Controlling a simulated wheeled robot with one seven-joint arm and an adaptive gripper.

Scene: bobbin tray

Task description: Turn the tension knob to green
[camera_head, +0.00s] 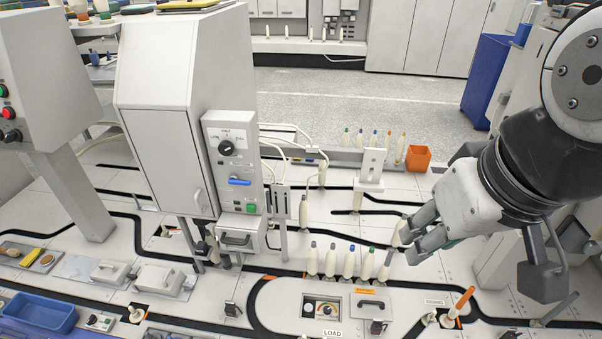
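A small dial panel (322,308) is set in the white deck at the lower middle, just above the LOAD label. It carries a round knob (327,310) with coloured marks around it, and a pale round disc beside it. The marks are too small to tell where the knob points. A larger black knob (226,148) is on the upright machine's front panel, with lettering around it. My gripper (408,245) is at the right, up and to the right of the dial panel and apart from it. A cream bobbin shows beside its fingertips; whether they touch it is unclear.
A row of bobbins with coloured tips (349,263) stands just behind the dial panel. A handled cover (370,304) and a black clip (377,328) are to its right. An orange-tipped stick (460,302) stands further right. A blue tray (38,313) is at lower left.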

